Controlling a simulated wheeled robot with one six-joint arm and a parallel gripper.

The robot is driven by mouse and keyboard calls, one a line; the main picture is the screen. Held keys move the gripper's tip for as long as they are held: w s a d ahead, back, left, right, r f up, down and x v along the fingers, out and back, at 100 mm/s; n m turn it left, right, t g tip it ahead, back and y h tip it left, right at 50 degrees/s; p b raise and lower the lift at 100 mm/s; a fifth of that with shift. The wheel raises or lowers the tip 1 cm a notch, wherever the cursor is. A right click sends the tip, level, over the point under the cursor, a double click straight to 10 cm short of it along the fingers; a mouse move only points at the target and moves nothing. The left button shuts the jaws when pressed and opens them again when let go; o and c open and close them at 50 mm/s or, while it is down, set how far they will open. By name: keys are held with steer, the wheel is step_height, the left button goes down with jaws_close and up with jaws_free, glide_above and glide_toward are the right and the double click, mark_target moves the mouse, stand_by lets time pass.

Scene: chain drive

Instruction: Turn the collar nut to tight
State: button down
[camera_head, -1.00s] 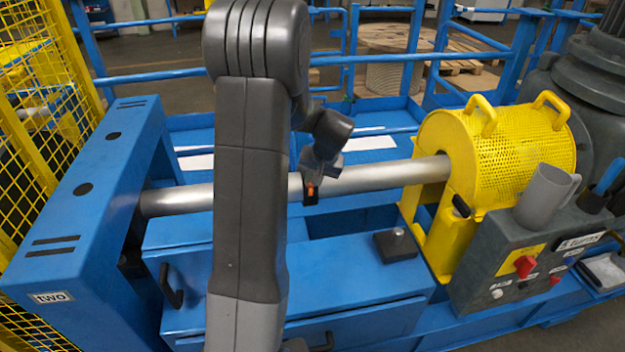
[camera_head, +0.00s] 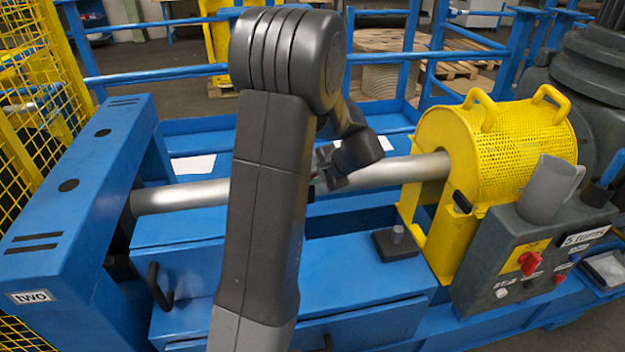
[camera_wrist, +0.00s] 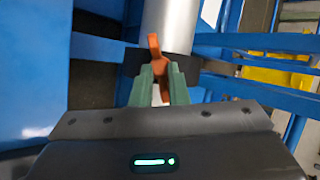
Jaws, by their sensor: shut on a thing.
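The collar nut shows in the wrist view as a dark band (camera_wrist: 133,62) around the silver shaft (camera_wrist: 170,22), with an orange lever (camera_wrist: 155,52) sticking out toward me. The green fingers of my gripper (camera_wrist: 160,78) are shut on the orange lever. In the head view my gripper (camera_head: 320,180) is at the middle of the shaft (camera_head: 398,170). There my own arm and gripper hide most of the collar nut, and I cannot read any tight mark.
A blue frame labelled two (camera_head: 70,215) stands at the left. A yellow mesh guard (camera_head: 520,150) covers the shaft's right end. A grey mug (camera_head: 545,190) stands on the control box (camera_head: 490,250). Blue cabinets (camera_head: 365,275) lie below the shaft.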

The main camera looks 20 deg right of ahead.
steer(key=shift+s+a+f+m+t+h+b, duration=0.15)
steer(key=shift+m+t+b, duration=0.4)
steer(key=shift+m, duration=0.8)
steer(key=shift+s+d+f+m+t+h+b, duration=0.15)
steer(key=shift+m+t+b, duration=0.45)
steer(key=shift+m, duration=0.7)
steer(key=shift+s+a+m+t+h+b, duration=0.15)
steer(key=shift+m+t+b, duration=0.4)
steer(key=shift+m, duration=0.8)
steer(key=c, duration=1.4)
jaws_free()
steer(key=v, duration=1.3)
steer(key=shift+s+p, duration=0.3)
steer(key=shift+s, duration=0.1)
